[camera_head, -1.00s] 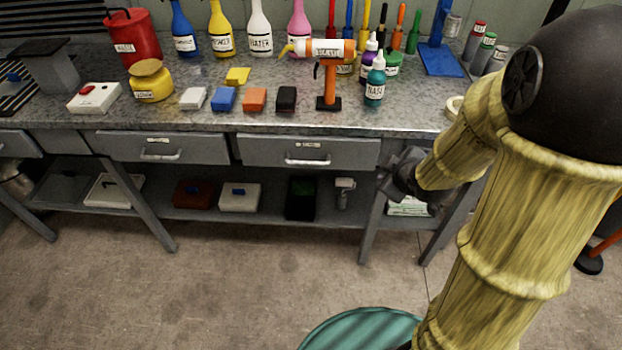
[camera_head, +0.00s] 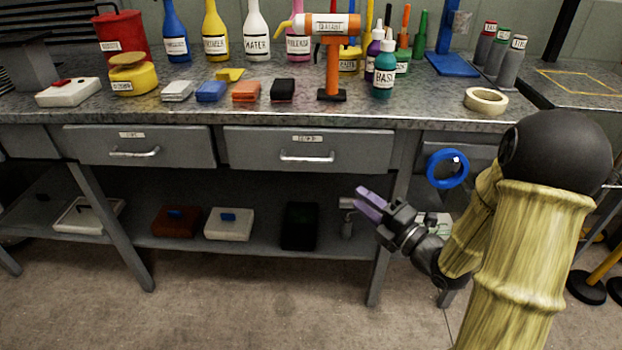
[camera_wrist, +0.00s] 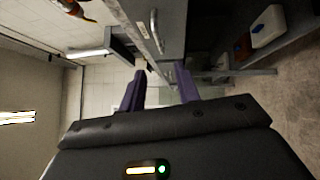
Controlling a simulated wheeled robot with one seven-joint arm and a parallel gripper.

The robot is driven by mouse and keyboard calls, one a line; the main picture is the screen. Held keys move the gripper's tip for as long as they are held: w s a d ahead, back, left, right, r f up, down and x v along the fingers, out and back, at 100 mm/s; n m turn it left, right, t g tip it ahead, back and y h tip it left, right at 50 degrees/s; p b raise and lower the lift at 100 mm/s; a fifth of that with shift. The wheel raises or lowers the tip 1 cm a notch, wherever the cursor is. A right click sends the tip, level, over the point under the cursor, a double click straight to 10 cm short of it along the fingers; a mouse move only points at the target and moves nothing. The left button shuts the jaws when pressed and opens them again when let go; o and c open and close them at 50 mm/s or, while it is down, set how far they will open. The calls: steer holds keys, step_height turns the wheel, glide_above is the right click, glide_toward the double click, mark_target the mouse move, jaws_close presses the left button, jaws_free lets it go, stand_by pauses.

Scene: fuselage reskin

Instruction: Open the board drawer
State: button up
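Several grey drawers line the bench front, all shut. A middle-left drawer (camera_head: 190,148) and a middle-right drawer (camera_head: 255,148) each have a bar handle and a small label too blurred to read, so I cannot tell which is the board drawer. The middle-right drawer's handle (camera_head: 307,157) is a silver bar. My gripper (camera_head: 368,203) is below and right of that handle, apart from it, its purple fingers pointing up-left. In the wrist view my gripper (camera_wrist: 160,82) has its fingers spread with nothing between them. A drawer front with a bar handle (camera_wrist: 157,32) shows beyond them.
A grey bench leg (camera_head: 388,230) stands close to my gripper. A blue ring (camera_head: 447,169) is at the bench front to the right. The lower shelf (camera_head: 270,243) holds several boxes. Bottles, blocks and a tape roll (camera_head: 486,101) crowd the benchtop. The floor in front is clear.

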mark_target(311, 160)
steer(key=shift+s+y, duration=0.15)
steer(key=shift+y, duration=0.15)
steer(key=x, duration=1.7)
steer(key=shift+w+a+b, duration=0.1)
steer(key=shift+w+b, duration=0.15)
steer(key=shift+b, duration=0.15)
jaws_close()
